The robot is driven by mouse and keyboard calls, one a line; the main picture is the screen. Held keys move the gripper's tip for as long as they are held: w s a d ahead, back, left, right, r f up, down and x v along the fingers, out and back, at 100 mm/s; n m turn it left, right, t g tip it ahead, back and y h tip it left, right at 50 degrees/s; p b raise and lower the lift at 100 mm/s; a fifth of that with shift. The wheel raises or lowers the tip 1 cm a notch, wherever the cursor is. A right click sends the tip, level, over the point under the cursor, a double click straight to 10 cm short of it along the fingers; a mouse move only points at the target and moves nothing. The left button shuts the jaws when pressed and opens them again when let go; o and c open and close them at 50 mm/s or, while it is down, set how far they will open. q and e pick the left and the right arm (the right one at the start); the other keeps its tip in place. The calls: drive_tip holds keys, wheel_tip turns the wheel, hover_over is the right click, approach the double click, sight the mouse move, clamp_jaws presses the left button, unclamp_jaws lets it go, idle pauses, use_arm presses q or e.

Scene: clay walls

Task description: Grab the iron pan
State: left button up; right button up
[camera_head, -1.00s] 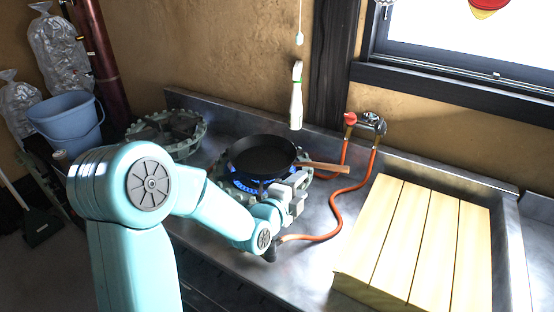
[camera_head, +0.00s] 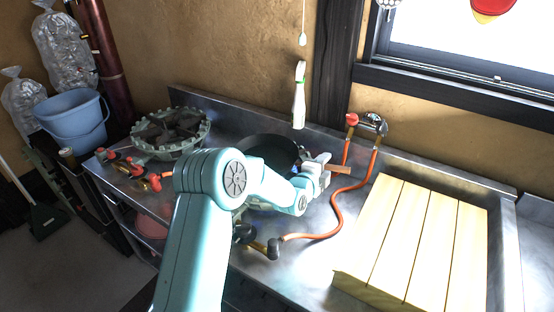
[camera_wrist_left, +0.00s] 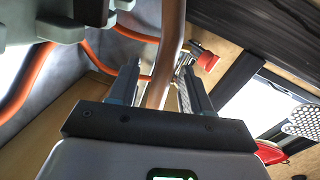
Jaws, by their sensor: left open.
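The dark iron pan (camera_head: 265,148) sits on the right-hand gas burner, with its wooden handle (camera_head: 339,169) pointing right. My left arm hides the burner and the pan's near side. My left gripper (camera_head: 325,168) is at the handle in the head view. In the left wrist view the brown handle (camera_wrist_left: 172,45) passes between the two open fingers of the left gripper (camera_wrist_left: 160,88). I cannot tell whether a finger touches it. My right gripper is not in view.
An orange gas hose (camera_head: 337,215) runs along the counter beside the gripper to a red-knobbed valve (camera_head: 352,119). A second burner (camera_head: 170,134) stands to the left. A slatted wooden board (camera_head: 415,240) covers the right.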

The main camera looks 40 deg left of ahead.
use_arm(q)
clamp_jaws()
idle(1.4)
drive_tip(key=shift+r, duration=0.15)
